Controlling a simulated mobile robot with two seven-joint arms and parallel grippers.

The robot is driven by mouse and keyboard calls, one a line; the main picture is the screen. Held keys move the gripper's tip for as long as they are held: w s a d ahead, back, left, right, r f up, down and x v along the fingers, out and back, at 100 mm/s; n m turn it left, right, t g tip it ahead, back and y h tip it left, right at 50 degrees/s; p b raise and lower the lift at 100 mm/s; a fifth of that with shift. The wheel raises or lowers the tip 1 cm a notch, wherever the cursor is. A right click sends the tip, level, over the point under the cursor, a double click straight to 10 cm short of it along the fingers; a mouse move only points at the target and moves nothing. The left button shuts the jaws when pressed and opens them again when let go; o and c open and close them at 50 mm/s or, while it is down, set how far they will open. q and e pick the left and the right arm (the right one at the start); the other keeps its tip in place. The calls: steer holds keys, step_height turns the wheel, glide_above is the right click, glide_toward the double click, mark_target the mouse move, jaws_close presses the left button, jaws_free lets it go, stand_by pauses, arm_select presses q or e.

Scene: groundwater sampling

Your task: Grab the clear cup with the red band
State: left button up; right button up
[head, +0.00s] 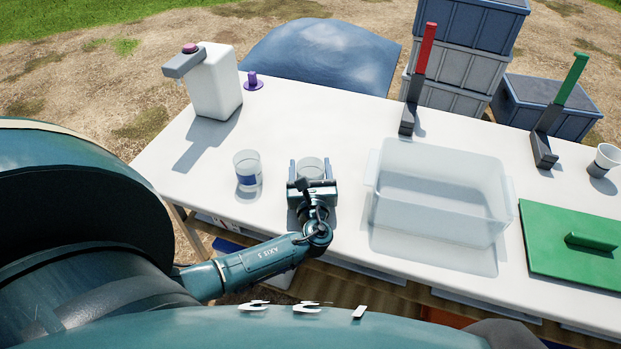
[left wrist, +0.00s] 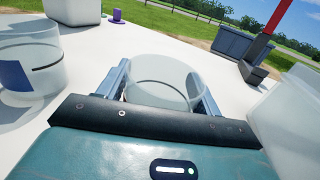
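A clear cup (head: 311,167) stands on the white table, between the two fingers of my left gripper (head: 312,171). In the left wrist view this cup (left wrist: 160,78) shows a thin dark line; I see no red band on it. The fingers stand on either side of the cup, with a small gap seeming to show in the head view, so the gripper looks open around it. The gripper body hides the cup's lower part. Another clear cup (head: 246,161) with a blue band stands to the left; it also shows in the left wrist view (left wrist: 32,52). My right gripper is not in view.
A clear bin (head: 442,165) stands right of the gripper. A white pump bottle (head: 214,88) and a purple stopper (head: 253,82) stand at the back left.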

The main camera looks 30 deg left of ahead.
arm_select(q)
steer(key=c, duration=0.6)
steer(key=shift+c, duration=0.2)
